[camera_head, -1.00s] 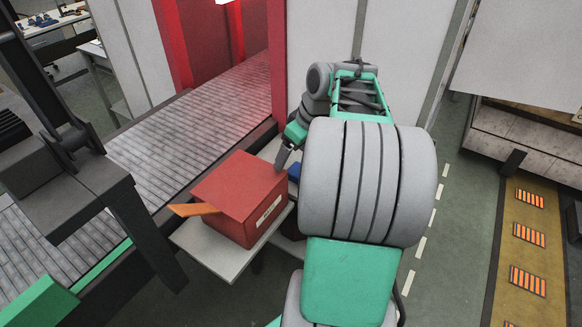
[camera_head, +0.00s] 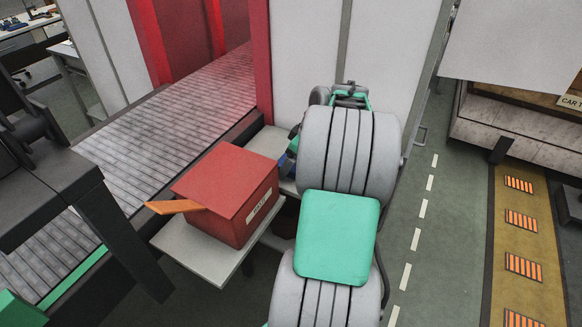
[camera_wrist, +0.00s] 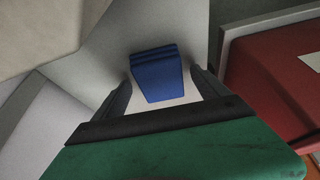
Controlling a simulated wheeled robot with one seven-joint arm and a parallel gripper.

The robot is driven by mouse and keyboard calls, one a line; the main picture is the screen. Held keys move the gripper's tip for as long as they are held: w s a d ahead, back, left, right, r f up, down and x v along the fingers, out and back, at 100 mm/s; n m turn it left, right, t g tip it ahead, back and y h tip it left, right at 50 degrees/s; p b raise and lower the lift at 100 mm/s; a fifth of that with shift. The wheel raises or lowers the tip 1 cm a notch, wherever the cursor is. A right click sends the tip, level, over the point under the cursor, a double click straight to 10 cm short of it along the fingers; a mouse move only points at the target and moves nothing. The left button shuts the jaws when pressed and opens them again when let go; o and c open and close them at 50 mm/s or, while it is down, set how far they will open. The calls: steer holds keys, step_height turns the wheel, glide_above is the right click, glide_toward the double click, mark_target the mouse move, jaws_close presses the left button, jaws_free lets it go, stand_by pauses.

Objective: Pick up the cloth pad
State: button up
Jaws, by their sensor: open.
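The cloth pad (camera_wrist: 158,77) shows in the wrist view as a small blue folded block on a pale grey surface. In the head view only a sliver of blue (camera_head: 292,147) shows between the red box and my arm. My gripper (camera_wrist: 162,84) is open, its two dark fingers on either side of the pad in the wrist view. I see gaps between the fingers and the pad, and cannot tell how far the tips are above the surface. In the head view my arm hides most of the gripper.
A red box (camera_head: 228,190) with an orange flap stands on the grey table (camera_head: 205,250), left of my arm; its red side (camera_wrist: 270,85) is right of the gripper in the wrist view. A roller conveyor (camera_head: 165,130) runs behind. Pale panels stand beyond the arm.

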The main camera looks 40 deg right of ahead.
steer(key=c, duration=1.5)
